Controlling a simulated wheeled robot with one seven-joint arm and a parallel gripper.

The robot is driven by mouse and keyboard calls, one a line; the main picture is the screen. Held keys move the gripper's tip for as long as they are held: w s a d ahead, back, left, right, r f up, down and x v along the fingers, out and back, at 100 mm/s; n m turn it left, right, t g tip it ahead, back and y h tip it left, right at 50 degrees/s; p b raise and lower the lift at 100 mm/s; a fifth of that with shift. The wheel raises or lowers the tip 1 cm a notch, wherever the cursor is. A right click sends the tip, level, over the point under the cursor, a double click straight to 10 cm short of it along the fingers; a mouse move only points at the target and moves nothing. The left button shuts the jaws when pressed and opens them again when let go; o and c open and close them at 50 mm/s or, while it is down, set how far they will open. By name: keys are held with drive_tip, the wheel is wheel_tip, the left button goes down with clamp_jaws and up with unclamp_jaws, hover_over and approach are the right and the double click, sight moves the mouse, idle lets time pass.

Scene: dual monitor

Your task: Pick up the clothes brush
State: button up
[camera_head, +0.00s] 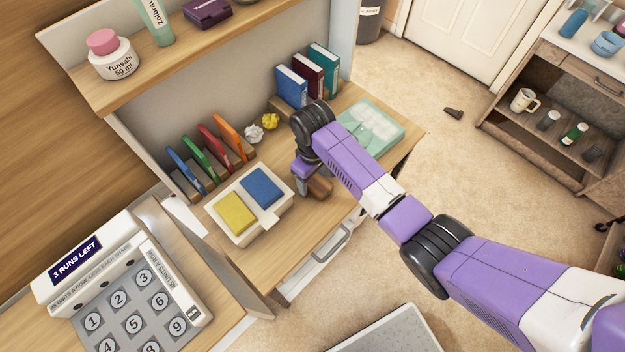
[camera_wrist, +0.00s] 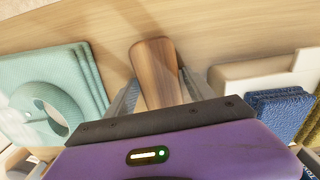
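The clothes brush, seen as a smooth brown wooden piece (camera_wrist: 155,68), lies on the desk in the middle of the wrist view. In the head view its brown end (camera_head: 320,187) shows beside my gripper (camera_head: 306,174), near the desk's front edge. In the wrist view my gripper (camera_wrist: 158,86) points down at the brush, with one finger on each side of it. The fingers are apart and I see no firm contact. The near part of the brush is hidden behind my gripper body.
A cream tray (camera_head: 243,238) with yellow and blue pads is left of my gripper. Upright books (camera_head: 306,84), crumpled paper (camera_head: 270,121) and a shelf (camera_head: 160,62) are behind.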

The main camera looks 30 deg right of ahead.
sight(313, 178)
drive_tip(key=c, duration=1.1)
drive_tip(key=shift+r, duration=0.2)
wheel_tip(313, 178, up, 20)
drive_tip(key=p, duration=0.6)
drive_tip(key=shift+f, duration=0.15)
drive_tip(key=o, duration=0.7)
drive_tip(key=c, duration=0.5)
drive_tip(key=shift+o, duration=0.2)
drive_tip(key=shift+w, duration=0.1)
